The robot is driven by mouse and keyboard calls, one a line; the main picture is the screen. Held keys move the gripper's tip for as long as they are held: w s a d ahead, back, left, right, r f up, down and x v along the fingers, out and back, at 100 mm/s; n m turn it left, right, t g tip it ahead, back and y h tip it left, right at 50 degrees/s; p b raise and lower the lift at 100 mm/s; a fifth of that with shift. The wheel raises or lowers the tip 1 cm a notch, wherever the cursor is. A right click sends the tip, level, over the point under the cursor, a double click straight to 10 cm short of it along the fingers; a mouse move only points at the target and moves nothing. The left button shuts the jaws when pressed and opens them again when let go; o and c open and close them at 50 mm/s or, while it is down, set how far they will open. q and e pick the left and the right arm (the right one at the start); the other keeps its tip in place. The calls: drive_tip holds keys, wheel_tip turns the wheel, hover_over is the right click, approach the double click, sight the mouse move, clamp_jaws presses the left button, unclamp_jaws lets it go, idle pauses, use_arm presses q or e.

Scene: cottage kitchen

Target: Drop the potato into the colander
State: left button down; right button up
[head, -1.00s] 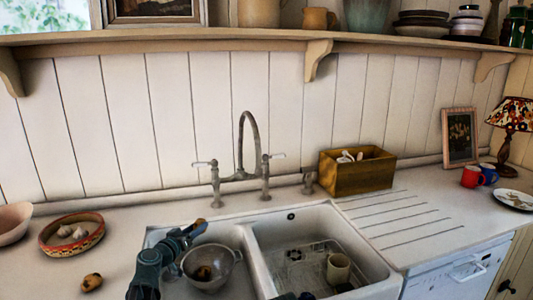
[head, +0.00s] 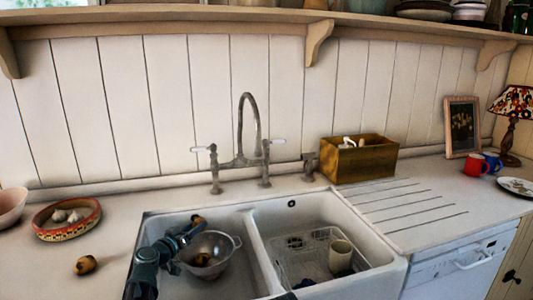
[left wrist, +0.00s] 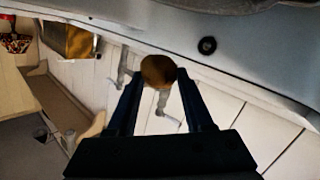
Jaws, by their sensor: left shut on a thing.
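My left gripper (head: 193,231) is shut on a small brown potato (head: 198,220), over the back part of the metal colander (head: 224,253). In the left wrist view the held potato (left wrist: 157,70) sits between the two fingertips (left wrist: 157,78). The colander stands in the left sink basin. Another potato (head: 202,259) lies inside the colander. A further potato (head: 85,265) lies on the counter left of the sink. My right gripper cannot be made out.
A patterned bowl (head: 67,232) with pale bulbs stands on the left counter. The tap (head: 241,155) rises behind the sink. The right basin holds a wire rack (head: 290,262) and a cream mug (head: 341,255). A wooden box (head: 360,164) stands behind the drainer.

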use_arm(q)
drive_tip(key=shift+f, duration=0.1)
drive_tip(key=shift+c, duration=1)
unclamp_jaws()
drive_tip(key=p+v, duration=0.2)
drive_tip(key=v, duration=1.2)
drive_tip(key=shift+w, duration=0.1)
